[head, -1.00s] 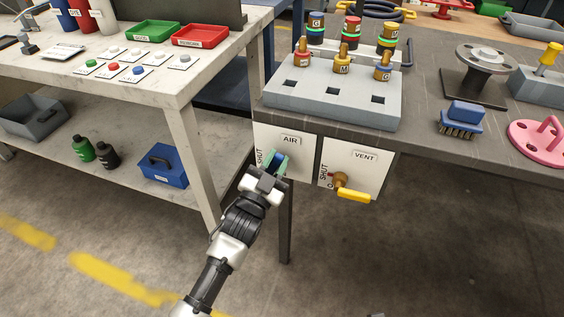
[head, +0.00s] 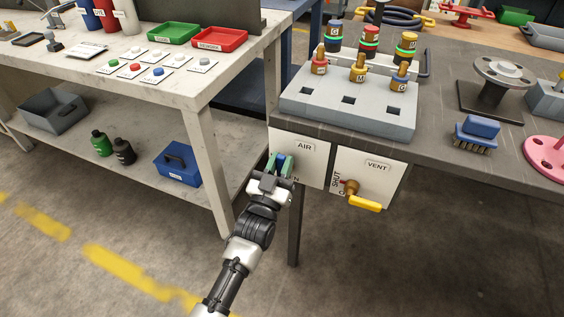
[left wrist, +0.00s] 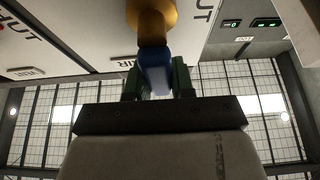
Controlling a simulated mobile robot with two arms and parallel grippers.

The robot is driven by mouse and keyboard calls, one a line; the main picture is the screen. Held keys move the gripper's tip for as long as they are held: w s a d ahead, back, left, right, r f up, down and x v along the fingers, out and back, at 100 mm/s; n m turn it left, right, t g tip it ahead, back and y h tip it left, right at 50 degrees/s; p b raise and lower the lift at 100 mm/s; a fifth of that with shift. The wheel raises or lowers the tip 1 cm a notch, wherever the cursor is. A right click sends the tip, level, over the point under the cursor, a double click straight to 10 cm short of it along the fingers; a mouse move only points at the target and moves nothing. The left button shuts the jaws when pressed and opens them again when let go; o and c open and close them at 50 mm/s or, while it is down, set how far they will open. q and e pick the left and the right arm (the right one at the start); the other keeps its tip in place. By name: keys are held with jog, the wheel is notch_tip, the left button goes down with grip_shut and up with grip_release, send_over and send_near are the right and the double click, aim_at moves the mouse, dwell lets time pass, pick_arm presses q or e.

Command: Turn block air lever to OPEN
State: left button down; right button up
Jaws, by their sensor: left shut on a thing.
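The white AIR panel (head: 314,172) hangs on the front of the grey bench, below its left corner. My left gripper (head: 281,163) is in front of this panel, its green fingers shut on the blue air lever (head: 281,159). In the left wrist view the blue lever (left wrist: 155,72) sits between the two fingers (left wrist: 157,82) and joins a brass hub (left wrist: 152,20). Most of the lever and the panel's lettering beside it are hidden by the gripper in the head view. The lever's exact angle is hard to tell. My right gripper is not in view.
A VENT panel (head: 377,165) with a yellow lever (head: 363,204) is just right of the AIR panel. A bench leg (head: 294,225) stands below the gripper. A white table (head: 205,95) is at left, with a blue box (head: 178,166) on its lower shelf.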

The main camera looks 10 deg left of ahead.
pick_arm(q)
jog(key=shift+f, duration=0.1)
jog(key=c, duration=1)
grip_release()
jog(key=shift+o, duration=0.2)
jog(key=v, duration=1.1)
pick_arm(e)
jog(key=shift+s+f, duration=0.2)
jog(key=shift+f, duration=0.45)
